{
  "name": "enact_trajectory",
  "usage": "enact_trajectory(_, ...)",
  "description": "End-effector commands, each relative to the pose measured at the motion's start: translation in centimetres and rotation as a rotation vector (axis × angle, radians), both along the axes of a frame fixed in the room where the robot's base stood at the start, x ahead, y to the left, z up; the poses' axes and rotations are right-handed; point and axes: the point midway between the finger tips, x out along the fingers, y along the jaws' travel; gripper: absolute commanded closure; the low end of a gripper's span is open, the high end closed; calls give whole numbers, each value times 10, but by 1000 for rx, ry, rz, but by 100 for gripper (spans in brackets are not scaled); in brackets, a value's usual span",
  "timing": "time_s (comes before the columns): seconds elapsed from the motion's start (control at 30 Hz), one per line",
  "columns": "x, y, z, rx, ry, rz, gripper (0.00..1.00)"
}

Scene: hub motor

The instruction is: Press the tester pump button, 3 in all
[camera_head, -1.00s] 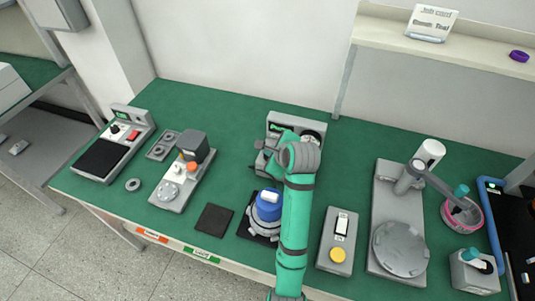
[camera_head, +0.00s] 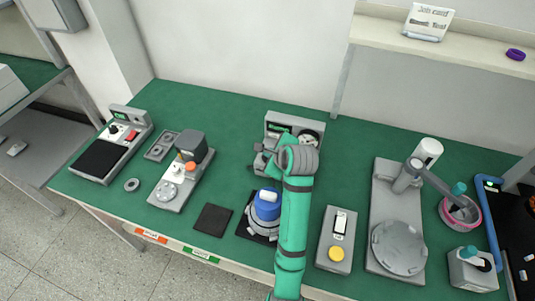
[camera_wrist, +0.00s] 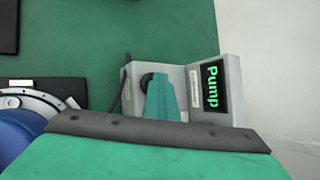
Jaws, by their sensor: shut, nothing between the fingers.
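The tester (camera_head: 295,119) is a grey unit with an upright back panel at the rear middle of the table. In the wrist view the tester (camera_wrist: 231,70) shows a display (camera_wrist: 210,87) reading "Pump" in green letters. A dark round part (camera_wrist: 147,80) on it, possibly the pump button, is partly covered by my gripper's teal fingers. My gripper (camera_wrist: 161,82) is shut and empty, over the tester's front. I cannot tell whether it touches the tester. In the head view my wrist hides the fingertips and much of the tester's front.
A blue-topped hub motor (camera_head: 267,204) sits on a dark pad beside my forearm.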

Motion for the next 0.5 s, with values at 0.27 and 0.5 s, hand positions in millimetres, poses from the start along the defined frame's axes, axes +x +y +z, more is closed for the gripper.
enact_trajectory(0.27, 0, 0, -2, 0, 3, 0, 100)
enact_trajectory(0.5, 0, -1, 3, 0, 2, 0, 100)
